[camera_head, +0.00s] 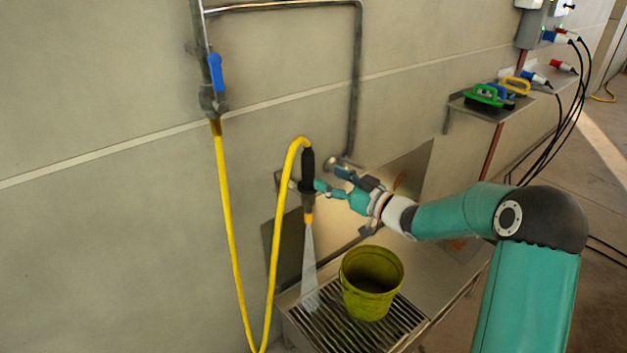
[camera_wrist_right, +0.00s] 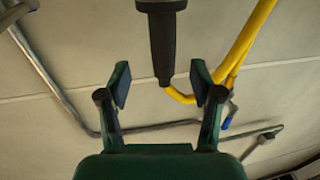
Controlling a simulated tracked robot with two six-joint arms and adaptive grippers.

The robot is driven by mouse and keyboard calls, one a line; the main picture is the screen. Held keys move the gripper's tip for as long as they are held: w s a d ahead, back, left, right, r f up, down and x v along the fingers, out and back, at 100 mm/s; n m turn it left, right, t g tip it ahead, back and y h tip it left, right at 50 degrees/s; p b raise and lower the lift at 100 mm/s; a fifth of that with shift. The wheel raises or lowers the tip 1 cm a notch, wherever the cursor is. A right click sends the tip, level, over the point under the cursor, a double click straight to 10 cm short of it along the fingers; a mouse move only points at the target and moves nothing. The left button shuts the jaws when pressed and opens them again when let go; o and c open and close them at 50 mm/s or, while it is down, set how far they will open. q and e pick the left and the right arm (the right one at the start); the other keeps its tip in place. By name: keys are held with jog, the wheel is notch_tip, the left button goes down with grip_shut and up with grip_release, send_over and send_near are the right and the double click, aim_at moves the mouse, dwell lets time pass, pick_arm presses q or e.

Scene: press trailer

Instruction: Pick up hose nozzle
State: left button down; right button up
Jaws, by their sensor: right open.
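The hose nozzle (camera_head: 308,165) has a black grip and an orange tip. It hangs upright at the wall with its tip down, and a pale water spray (camera_head: 310,265) comes from it. The yellow hose (camera_head: 275,240) loops into its top. My right gripper (camera_head: 318,187) is at the nozzle's right side, level with its lower half. In the right wrist view the open fingers (camera_wrist_right: 161,84) stand either side of the nozzle's end (camera_wrist_right: 162,45). I see no clear finger contact, and depth is hard to tell. My left gripper is out of view.
A pipe with a blue valve lever (camera_head: 216,73) runs down the wall. A shelf (camera_head: 475,108) with green, blue and yellow items is at the right, near hanging black cables (camera_head: 573,115).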

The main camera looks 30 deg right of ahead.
aim_at(313, 174)
jog(key=shift+x, duration=1.2)
jog(key=x, duration=0.4)
jog(key=shift+a+f, duration=0.2)
jog(key=shift+f, duration=0.15)
jog(key=shift+w, duration=0.5)
grip_shut()
